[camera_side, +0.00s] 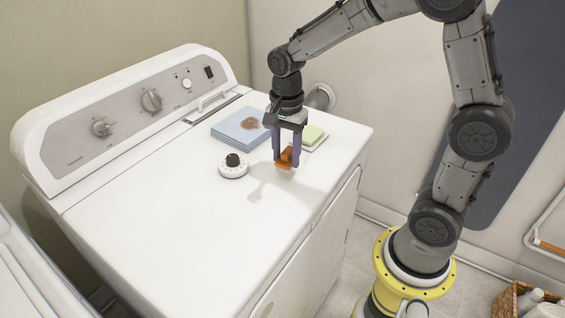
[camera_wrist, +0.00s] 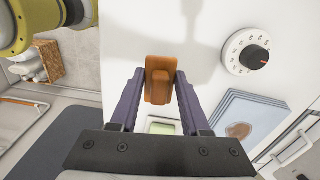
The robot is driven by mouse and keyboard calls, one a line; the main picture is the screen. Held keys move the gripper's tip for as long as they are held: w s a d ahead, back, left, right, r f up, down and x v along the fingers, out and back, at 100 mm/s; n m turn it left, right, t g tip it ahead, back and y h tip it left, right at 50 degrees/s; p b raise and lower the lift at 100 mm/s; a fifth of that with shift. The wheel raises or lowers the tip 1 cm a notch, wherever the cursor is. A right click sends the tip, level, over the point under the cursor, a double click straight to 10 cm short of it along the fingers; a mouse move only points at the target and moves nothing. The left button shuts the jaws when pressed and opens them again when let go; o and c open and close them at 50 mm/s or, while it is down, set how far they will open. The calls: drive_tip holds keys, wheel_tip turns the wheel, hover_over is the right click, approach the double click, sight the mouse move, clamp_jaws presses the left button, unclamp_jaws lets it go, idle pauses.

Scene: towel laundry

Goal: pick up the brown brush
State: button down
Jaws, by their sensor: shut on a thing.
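The brown brush (camera_side: 286,157) is between the two purple fingers of my gripper (camera_side: 283,158), above the white top of the washing machine (camera_side: 170,220). In the wrist view the brush (camera_wrist: 158,82) sits between the fingertips of my gripper (camera_wrist: 160,80), with its raised handle facing the camera. My gripper is shut on it. Pale bristles show below the brown body in the side view. A shadow falls on the machine top in front of it, and I cannot tell the exact height of the gap beneath.
A white timer dial (camera_side: 234,167) stands left of my gripper. A folded blue towel (camera_side: 240,128) with a brown stain lies behind. A green sponge-like block (camera_side: 312,135) sits on a pale holder to the right. The front of the machine top is clear.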

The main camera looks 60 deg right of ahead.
drive_tip(key=s+r, duration=0.8)
drive_tip(key=s, duration=0.5)
drive_tip(key=shift+a+r, duration=0.3)
drive_tip(key=shift+a, duration=0.15)
drive_tip(key=c, duration=1.1)
unclamp_jaws()
drive_tip(key=c, duration=2.1)
unclamp_jaws()
drive_tip(key=shift+w, duration=0.1)
